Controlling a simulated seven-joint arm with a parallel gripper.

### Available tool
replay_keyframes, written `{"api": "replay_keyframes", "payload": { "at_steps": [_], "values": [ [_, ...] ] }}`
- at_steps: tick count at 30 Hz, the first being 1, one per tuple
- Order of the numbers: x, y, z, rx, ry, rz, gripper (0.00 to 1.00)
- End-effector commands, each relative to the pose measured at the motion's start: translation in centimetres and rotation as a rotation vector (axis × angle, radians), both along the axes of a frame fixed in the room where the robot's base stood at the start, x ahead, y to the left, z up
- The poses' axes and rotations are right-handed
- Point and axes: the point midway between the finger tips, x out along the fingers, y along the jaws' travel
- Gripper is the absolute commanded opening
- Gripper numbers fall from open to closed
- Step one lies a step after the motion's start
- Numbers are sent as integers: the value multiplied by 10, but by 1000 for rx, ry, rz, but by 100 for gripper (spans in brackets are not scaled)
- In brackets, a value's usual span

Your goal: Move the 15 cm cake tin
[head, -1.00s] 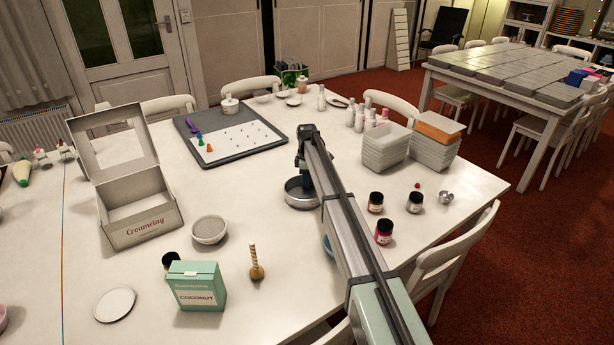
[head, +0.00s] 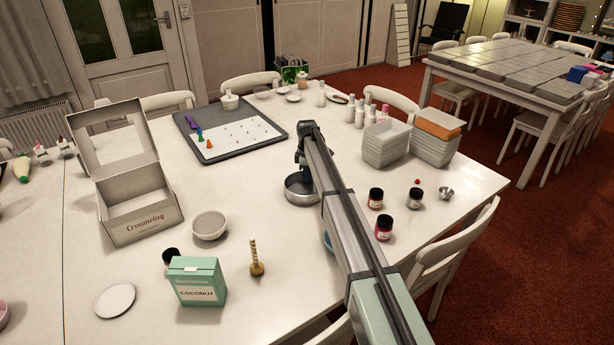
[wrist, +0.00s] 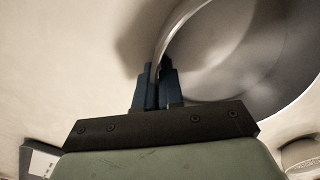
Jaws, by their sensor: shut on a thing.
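The round metal cake tin (head: 298,192) is on or just above the white table, in the middle of the head view; I cannot tell if it touches the table. In the wrist view the tin (wrist: 235,85) fills the upper right, with its thin rim running between my fingers. My gripper (wrist: 157,80) is shut on that rim, at the side of the tin. In the head view my arm hides part of the tin and most of the gripper.
Jars (head: 384,228) and white tubs (head: 386,144) stand right of the tin. A grey board (head: 183,124) lies behind. Bare table lies left of the tin.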

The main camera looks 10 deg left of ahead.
Motion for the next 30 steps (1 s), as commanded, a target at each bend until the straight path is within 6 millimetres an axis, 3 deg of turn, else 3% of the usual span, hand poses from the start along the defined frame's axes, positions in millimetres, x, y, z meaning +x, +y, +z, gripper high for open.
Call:
{"api": "replay_keyframes", "payload": {
  "at_steps": [8,30],
  "values": [
    [-10,10,0,0,0,1,0],
    [-61,60,0,0,0,1,0]
  ]
}}
